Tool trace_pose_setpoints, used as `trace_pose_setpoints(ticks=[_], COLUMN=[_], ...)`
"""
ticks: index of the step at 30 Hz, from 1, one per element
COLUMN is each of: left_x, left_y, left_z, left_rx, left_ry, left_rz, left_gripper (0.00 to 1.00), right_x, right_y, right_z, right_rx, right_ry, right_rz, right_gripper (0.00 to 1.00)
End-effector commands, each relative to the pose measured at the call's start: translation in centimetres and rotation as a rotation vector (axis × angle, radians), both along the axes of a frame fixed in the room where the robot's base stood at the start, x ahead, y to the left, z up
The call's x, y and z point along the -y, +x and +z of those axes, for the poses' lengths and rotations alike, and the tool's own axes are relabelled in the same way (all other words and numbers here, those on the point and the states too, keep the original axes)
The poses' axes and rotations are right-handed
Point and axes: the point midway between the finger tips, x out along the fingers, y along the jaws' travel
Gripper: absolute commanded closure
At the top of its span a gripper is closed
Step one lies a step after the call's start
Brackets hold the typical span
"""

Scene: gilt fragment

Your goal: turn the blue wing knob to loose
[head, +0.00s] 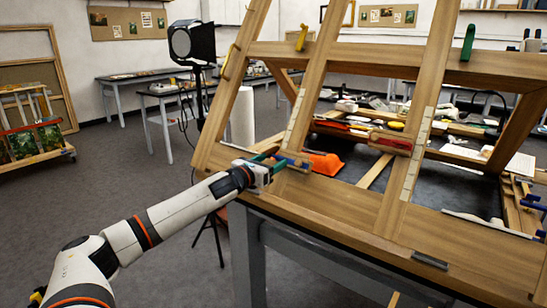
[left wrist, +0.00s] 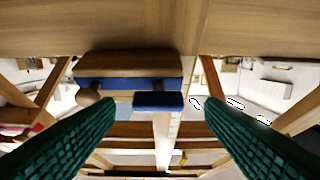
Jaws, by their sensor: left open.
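The blue wing knob (head: 294,161) is at the lower left of the wooden easel frame, just beyond my left gripper, which partly covers it in the head view. In the left wrist view a short blue bar (left wrist: 158,101), apparently the knob, is near the middle, under a wooden block with a blue band. My left gripper (head: 276,161) is open. Its green ridged fingers (left wrist: 160,118) stand wide apart, one on each side of the blue bar, with clear gaps and no visible contact. My right gripper is not in view.
The easel frame (head: 340,200) leans over a cluttered bench. A red clamp (head: 390,142), a yellow knob (head: 301,37), a green knob (head: 468,42) and blue knobs (head: 532,202) are on or near it. An orange cloth (head: 325,163) lies just right of the gripper.

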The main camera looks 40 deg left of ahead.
Motion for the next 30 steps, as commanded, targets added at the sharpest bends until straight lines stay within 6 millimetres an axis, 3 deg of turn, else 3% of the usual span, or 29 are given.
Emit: trace_pose_setpoints(ticks=[6, 17, 26, 30], left_x=[-0.1, 0.0, 0.0, 0.0], left_y=[1.4, 1.8, 1.7, 1.7], left_z=[0.2, 0.1, 0.1, 0.1], left_rx=[0.002, 0.001, 0.001, 0.001], left_ry=[0.001, 0.002, 0.002, -0.002], left_rz=[0.000, -0.002, -0.002, 0.001], left_gripper=[0.36, 0.36, 0.81, 0.81], right_x=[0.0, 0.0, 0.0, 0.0], right_y=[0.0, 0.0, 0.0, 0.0], right_z=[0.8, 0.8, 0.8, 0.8], right_rx=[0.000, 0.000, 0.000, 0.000], right_ry=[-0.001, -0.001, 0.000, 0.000], right_rz=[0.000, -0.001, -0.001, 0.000], right_gripper=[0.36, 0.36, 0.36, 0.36])
